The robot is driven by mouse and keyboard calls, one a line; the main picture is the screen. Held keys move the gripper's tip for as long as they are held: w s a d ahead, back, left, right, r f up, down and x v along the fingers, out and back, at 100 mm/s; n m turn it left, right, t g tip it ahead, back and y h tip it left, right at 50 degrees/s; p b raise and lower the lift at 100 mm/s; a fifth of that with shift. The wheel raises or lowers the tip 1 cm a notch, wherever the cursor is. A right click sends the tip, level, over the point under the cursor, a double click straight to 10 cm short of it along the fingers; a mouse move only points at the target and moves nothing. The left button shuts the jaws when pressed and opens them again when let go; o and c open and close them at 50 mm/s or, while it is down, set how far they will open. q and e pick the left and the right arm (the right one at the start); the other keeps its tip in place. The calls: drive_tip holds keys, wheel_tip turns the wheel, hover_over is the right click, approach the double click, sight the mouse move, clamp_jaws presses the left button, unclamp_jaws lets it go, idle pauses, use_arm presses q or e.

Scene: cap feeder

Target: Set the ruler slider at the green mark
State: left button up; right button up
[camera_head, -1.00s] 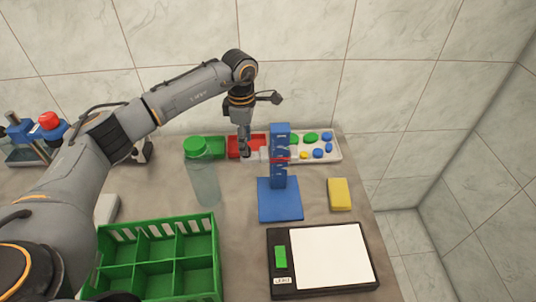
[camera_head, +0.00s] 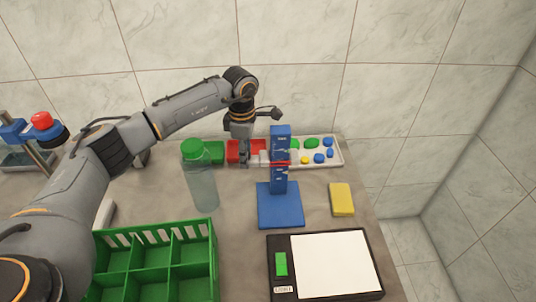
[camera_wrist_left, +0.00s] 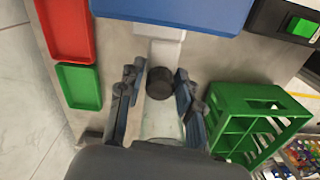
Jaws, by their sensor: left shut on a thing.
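The blue ruler (camera_head: 280,145) stands upright on its flat blue base (camera_head: 280,206). Its slider has a white side arm (camera_head: 264,157) reaching left and a small red line across the ruler's front. My left gripper (camera_head: 244,158) is at the end of that arm, left of the ruler. In the left wrist view, its fingers (camera_wrist_left: 159,100) flank a dark round knob (camera_wrist_left: 160,83) in line with the white arm, and the blue ruler (camera_wrist_left: 175,10) is at the top edge. It is shut on the slider. I cannot make out the green mark. My right gripper is not in view.
A green crate (camera_head: 215,265), a scale (camera_head: 375,262) and a yellow block (camera_head: 341,199) are nearer the front. Red tray (camera_head: 233,151) and green tray (camera_head: 214,150) lie behind.

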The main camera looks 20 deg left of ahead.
use_arm(q)
drive_tip(key=shift+r+p, duration=1.2)
drive_tip(key=shift+r, duration=1)
drive_tip(key=o, duration=0.8)
wheel_tip(320, 180, up, 8)
drive_tip(key=p, duration=0.4)
drive_tip(key=shift+f, duration=0.1)
